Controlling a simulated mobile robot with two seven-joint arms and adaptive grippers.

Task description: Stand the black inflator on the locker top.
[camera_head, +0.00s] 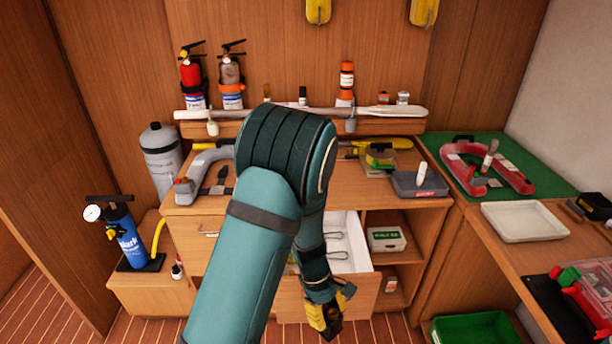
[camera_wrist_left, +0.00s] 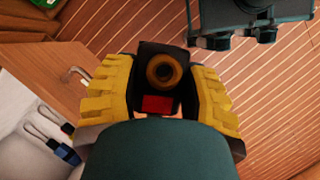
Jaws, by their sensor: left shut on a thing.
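My left gripper (camera_head: 328,312) hangs low in front of the open drawer in the head view, its yellow fingers pointing down. In the left wrist view the left gripper (camera_wrist_left: 160,92) is shut on a black thing, which I take for the black inflator (camera_wrist_left: 150,54). It has a brass-coloured ring and a red patch, and the fingers and wrist hide part of it. A low wooden box (camera_head: 125,292) at the left looks like the locker. A blue pump (camera_head: 124,245) stands on its top. My right gripper does not show.
My left arm hides the middle of the cabinet top (camera_head: 340,190). A grey bottle (camera_head: 161,160) stands at the left. A white tray (camera_head: 522,222) lies on the right bench.

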